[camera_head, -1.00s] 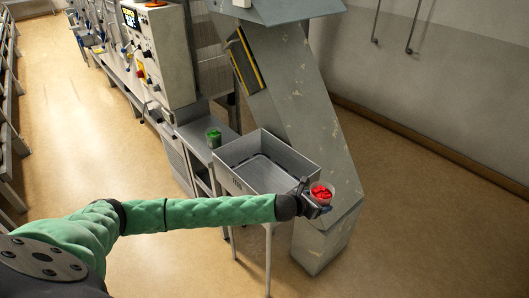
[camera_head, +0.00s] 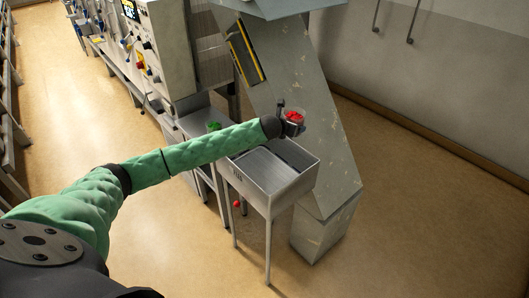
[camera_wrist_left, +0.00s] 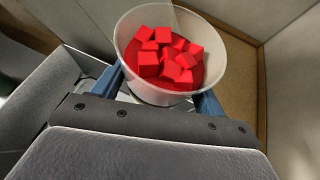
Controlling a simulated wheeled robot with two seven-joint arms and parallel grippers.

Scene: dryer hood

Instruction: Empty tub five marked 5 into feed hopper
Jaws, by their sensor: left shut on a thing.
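My left gripper (camera_head: 291,124) is shut on a small clear-white tub (camera_wrist_left: 126,42) filled with red cubes (camera_wrist_left: 168,55). The tub is roughly upright, and no number shows on the side I see. In the head view the tub of red cubes (camera_head: 294,117) is above the far edge of an open grey metal bin (camera_head: 290,190) on legs, which looks like the feed hopper. The bin's visible floor looks bare. My right gripper is not in view.
A sloping grey metal duct (camera_head: 325,150) rises right behind the bin. A tub with green contents (camera_head: 213,127) stands on the bench to the left, partly behind my arm. A small red round thing (camera_head: 237,204) shows below the bin. Open floor lies to the right.

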